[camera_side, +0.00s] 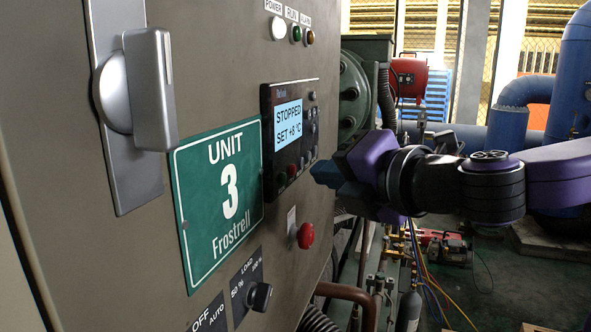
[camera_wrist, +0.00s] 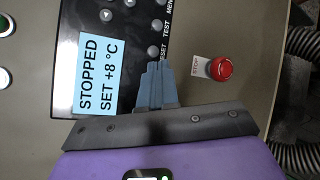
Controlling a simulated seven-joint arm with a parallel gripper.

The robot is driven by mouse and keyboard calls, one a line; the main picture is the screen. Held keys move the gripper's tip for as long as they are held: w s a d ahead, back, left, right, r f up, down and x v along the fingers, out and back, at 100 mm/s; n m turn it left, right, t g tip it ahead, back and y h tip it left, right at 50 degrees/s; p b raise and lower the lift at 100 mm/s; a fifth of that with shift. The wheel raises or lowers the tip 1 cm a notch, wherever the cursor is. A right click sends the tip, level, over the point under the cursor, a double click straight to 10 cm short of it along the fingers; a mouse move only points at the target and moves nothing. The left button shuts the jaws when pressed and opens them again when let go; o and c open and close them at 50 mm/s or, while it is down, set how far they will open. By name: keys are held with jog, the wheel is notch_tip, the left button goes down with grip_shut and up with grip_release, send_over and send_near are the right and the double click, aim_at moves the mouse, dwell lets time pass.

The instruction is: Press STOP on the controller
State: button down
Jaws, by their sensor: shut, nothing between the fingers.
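The controller (camera_side: 268,105) is a dark box on the grey cabinet door. Its lit display (camera_side: 288,124) reads "STOPPED SET +8 °C", and it also shows in the wrist view (camera_wrist: 96,72). A red key (camera_side: 292,170) and a green key (camera_side: 282,182) sit below the display in the side view. My gripper (camera_side: 320,172) is shut and empty, just in front of the controller's lower right part. In the wrist view my blue fingers (camera_wrist: 153,68) are together beside the RESET key (camera_wrist: 153,51) and hide part of the controller's lower edge. Contact cannot be told.
A red mushroom button (camera_side: 305,236) is below the controller; it shows in the wrist view (camera_wrist: 219,68) beside a STOP label (camera_wrist: 197,66). A green UNIT 3 plate (camera_side: 215,200), door handle (camera_side: 150,90) and load knob (camera_side: 259,296) are on the panel. Pipes and hoses lie right.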

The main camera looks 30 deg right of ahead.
jog(key=s+d, duration=0.3)
jog(key=shift+s+d, duration=0.1)
jog(key=shift+d, duration=0.05)
dwell(0.3)
jog(key=shift+f, duration=0.1)
dwell(0.5)
jog(key=s+d+f+m+g+h, duration=0.1)
jog(key=s+d+f+m+g, duration=0.2)
jog(key=d+f, duration=0.45)
jog(key=d+f+m+g+h, duration=0.1)
jog(key=d+f+m+g, duration=0.3)
jog(key=f, duration=0.6)
jog(key=s+d+f+m+g, duration=0.3)
jog(key=s+d+f+g, duration=0.1)
jog(key=s, duration=0.4)
jog(key=s+d+f+m+g, duration=0.3)
jog(key=s+d+f+g, duration=0.1)
jog(key=s, duration=0.4)
jog(key=shift+d+f, duration=0.65)
jog(key=shift+d, duration=0.1)
